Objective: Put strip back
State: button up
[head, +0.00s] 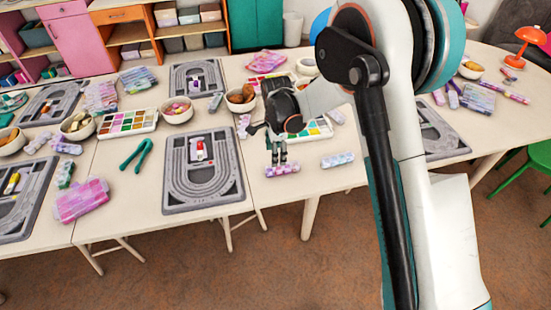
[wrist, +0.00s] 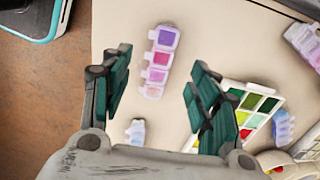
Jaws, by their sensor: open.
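A strip of small lidded compartments (wrist: 155,77), purple at one end and pink to pale at the other, lies flat on the pale table. It also shows in the head view (head: 283,170), just below my gripper (head: 277,158). My gripper is open and points down. In the wrist view its two dark green fingers stand apart on either side of the strip, with nothing between them held. The gap in height between fingertips and strip is hard to tell. Another pale strip (head: 337,159) lies to the right.
A grey bead board (head: 236,185) with a small red and white piece lies left of my gripper. A colour tray (head: 327,128) sits behind my gripper, partly hidden by my arm. Green tongs (head: 136,155), bowls (head: 177,110) and other boards fill the left. The table's front edge is close.

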jog(key=s+d+r+n+t, duration=0.25)
jog(key=s+d+r, duration=0.35)
jog(key=r, duration=0.5)
jog(key=s+d+r+n+t, duration=0.1)
jog(key=s+d+r+n, duration=0.5)
jog(key=r, duration=0.6)
jog(key=s+d+r+n+t, duration=0.1)
jog(key=s+d+n, duration=0.2)
jog(key=s+d, duration=0.2)
jog(key=s+d+r+n+t, duration=0.1)
jog(key=s+d, duration=0.4)
jog(key=s, duration=0.7)
jog(key=shift+s+n+t, duration=0.2)
jog(key=shift+n+t, duration=0.45)
jog(key=shift+n, duration=0.5)
